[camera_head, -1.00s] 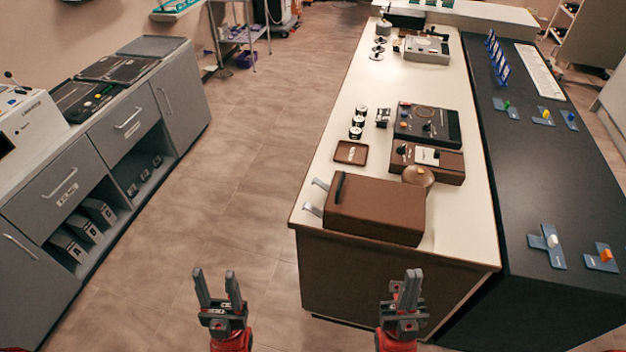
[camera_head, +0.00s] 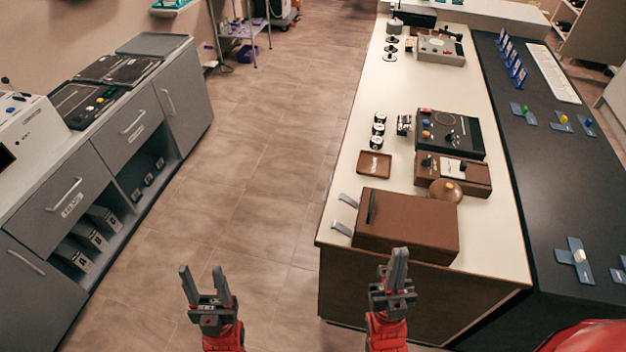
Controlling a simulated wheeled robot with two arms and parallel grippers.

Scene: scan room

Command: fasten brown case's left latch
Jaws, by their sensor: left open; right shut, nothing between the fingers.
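The brown case (camera_head: 415,222) lies closed on the near end of the white-topped counter, with a dark handle on its lid. Two grey metal latches stick out from its left side: an upper latch (camera_head: 348,200) and a lower latch (camera_head: 341,228). Both look swung outward from the case. My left gripper (camera_head: 204,270) is open and empty over the floor, left of the counter. My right gripper (camera_head: 396,262) is shut and empty, in front of the counter's near end and just below the case in the picture. Neither gripper touches the case.
Behind the case are a small brown tray (camera_head: 375,163), a round brown knob-like object (camera_head: 446,190), a brown device (camera_head: 470,176) and a black device (camera_head: 449,134). A dark counter (camera_head: 560,190) adjoins on the right. Grey cabinets (camera_head: 135,125) stand left. The floor between is clear.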

